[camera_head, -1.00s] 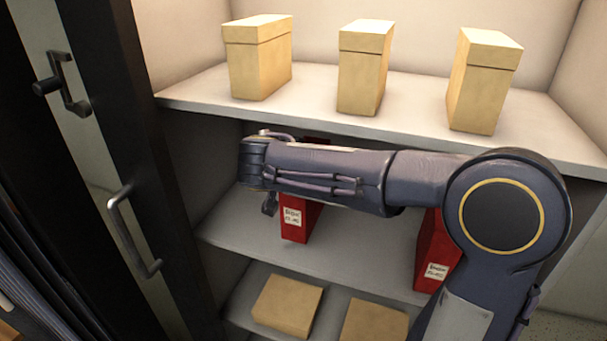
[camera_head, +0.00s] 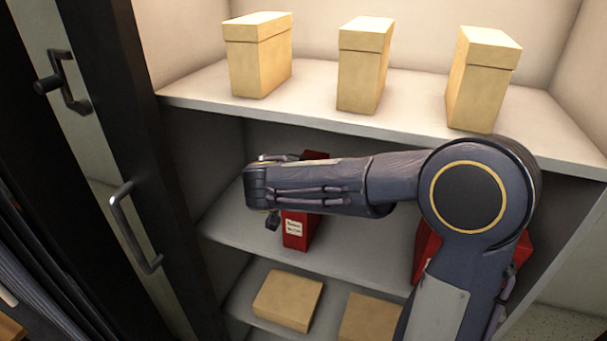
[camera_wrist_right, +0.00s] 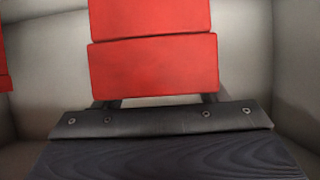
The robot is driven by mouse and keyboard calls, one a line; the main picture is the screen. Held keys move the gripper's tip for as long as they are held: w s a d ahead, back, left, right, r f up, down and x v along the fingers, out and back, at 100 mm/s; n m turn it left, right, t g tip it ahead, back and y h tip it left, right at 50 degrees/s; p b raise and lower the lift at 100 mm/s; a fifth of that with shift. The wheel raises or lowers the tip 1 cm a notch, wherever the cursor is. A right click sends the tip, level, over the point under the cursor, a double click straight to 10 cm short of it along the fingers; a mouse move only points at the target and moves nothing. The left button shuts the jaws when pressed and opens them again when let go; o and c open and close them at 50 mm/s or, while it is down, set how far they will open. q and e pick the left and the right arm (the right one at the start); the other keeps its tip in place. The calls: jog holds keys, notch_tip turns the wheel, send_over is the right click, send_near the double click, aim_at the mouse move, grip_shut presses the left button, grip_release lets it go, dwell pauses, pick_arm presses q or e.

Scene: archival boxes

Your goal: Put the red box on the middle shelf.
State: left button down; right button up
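A red box (camera_head: 298,231) with a white label stands nearly upright over the left part of the middle shelf (camera_head: 345,246). I cannot tell whether its base touches the shelf. My right forearm crosses in front of it and hides its middle. My right gripper (camera_head: 272,220) is at this box; one dark finger shows at its left side. In the right wrist view the box (camera_wrist_right: 153,65) fills the space ahead of the gripper (camera_wrist_right: 158,101). The two fingers are spread about its width and partly hidden behind it; they appear shut on it. My left gripper is out of view.
More red (camera_head: 424,250) shows on the right of the middle shelf, mostly behind my arm. Several tan boxes stand on the top shelf (camera_head: 225,95) and lie on the lower shelf (camera_head: 246,292). A dark door with handles (camera_head: 135,235) is at the left.

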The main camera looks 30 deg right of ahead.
jog(key=shift+o, duration=1.3)
jog(key=shift+r+p, duration=0.3)
jog(key=shift+p, duration=0.1)
jog(key=b+v, duration=0.3)
jog(key=v, duration=0.9)
jog(key=s+d+f+n+g+y, duration=0.2)
jog(key=s+d+f+y, duration=0.1)
jog(key=s+f, duration=0.25)
jog(key=s+d+f+n+g+y, duration=0.2)
jog(key=s+f+y, duration=0.1)
jog(key=s+f, duration=0.3)
jog(key=s+a+f+n+t+y, duration=0.1)
jog(key=s+a+f+n+y, duration=0.3)
jog(key=s+a+y, duration=0.3)
jog(key=shift+s+a+t, duration=0.3)
jog(key=shift+s+t, duration=0.1)
jog(key=shift+s, duration=1.45)
